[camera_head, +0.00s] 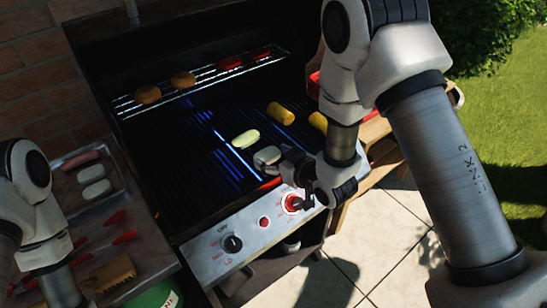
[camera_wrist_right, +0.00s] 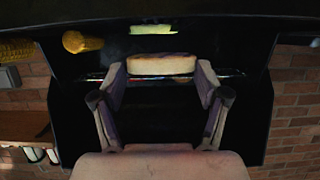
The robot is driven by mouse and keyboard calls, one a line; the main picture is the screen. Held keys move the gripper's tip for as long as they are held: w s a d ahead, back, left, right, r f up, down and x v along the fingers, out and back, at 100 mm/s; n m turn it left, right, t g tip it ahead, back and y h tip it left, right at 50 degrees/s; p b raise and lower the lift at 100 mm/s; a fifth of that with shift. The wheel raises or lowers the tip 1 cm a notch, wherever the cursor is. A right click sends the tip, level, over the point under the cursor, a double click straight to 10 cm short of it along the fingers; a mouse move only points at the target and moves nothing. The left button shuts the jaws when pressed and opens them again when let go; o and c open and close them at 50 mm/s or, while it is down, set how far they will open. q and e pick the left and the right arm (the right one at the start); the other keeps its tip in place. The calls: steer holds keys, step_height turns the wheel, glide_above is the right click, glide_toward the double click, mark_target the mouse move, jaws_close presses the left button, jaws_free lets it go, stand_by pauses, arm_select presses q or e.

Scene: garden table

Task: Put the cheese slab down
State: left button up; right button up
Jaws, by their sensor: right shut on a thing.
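A pale cheese slab (camera_head: 267,156) is between the fingers of my right gripper (camera_head: 279,160), over the front part of the grill grate (camera_head: 183,150). In the right wrist view the slab (camera_wrist_right: 161,64) spans the gap between the two fingertips (camera_wrist_right: 161,82), and the gripper is shut on it. I cannot tell whether its underside touches the grate. A second pale slab (camera_head: 246,139) lies on the grate just behind and left of it. My left arm shows at the left edge, but its gripper is not in view.
Two corn cobs (camera_head: 280,113) lie on the grate to the right. Buns (camera_head: 147,95) and red pieces (camera_head: 229,63) sit on the raised rack. A metal tray (camera_head: 72,206) at left holds more pale slabs (camera_head: 97,190). The grate's left part is clear. Knobs (camera_head: 232,243) line the front panel.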

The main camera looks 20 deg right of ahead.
mark_target(273, 147)
steer(key=w, duration=0.1)
steer(key=w+d, duration=0.1)
steer(key=w, duration=0.1)
steer(key=shift+w+f, duration=0.2)
steer(key=shift+w, duration=0.05)
step_height(273, 147, down, 3)
steer(key=shift+f+p, duration=0.15)
steer(key=shift+p, duration=0.55)
steer(key=shift+w+f, duration=0.1)
steer(key=shift+f, duration=0.25)
steer(key=o, duration=1.1)
steer(key=shift+o, duration=0.2)
